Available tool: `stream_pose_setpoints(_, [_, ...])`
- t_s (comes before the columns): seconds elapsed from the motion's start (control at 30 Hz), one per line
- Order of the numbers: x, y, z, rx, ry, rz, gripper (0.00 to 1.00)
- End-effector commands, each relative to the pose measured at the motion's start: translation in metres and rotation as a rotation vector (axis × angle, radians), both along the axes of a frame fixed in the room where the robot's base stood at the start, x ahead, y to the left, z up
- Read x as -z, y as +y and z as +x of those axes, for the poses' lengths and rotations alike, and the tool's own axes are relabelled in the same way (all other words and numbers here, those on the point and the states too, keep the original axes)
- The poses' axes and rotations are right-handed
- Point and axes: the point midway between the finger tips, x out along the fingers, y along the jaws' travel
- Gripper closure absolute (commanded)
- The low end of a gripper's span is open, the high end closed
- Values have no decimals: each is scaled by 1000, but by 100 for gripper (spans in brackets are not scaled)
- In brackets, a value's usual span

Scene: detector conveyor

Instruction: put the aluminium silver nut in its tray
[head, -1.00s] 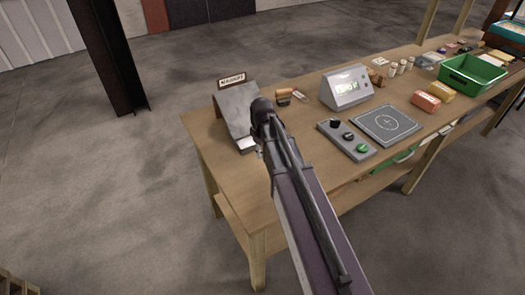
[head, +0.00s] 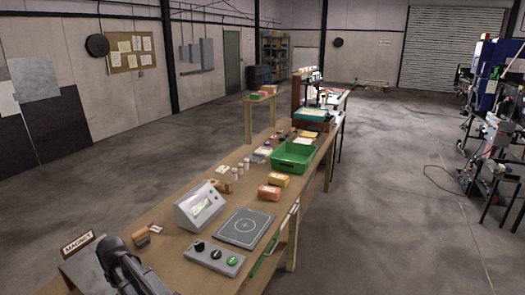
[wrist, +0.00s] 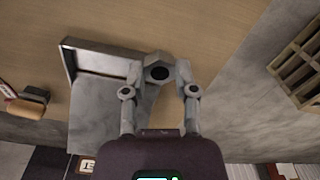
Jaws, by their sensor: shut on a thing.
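In the wrist view a grey, silver-looking hexagonal nut (wrist: 159,66) with a dark hole sits between the two fingertips of my gripper (wrist: 159,76). The gripper is shut on it. Nut and fingers are over the grey sloped magnet stand (wrist: 95,108) and its pale tray-like lip (wrist: 108,62); I cannot tell whether the nut touches the stand. In the head view the magnet stand (head: 85,268) is at the lower left, partly behind my arm, and the nut is hidden there. A green tray (head: 293,157) stands farther along the bench; I cannot tell whether it is the nut's tray.
A slatted wooden thing (wrist: 298,62) shows at the wrist view's right.

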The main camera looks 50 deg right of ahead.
Motion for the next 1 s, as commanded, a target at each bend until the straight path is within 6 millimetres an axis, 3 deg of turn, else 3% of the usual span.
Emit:
stream_pose_setpoints(0.03, [-17,0,0,0,0,0,100])
stream_pose_setpoints(0.3, [-48,0,0,0,0,0,100])
stream_pose_setpoints(1.0, [-55,0,0,0,0,0,100])
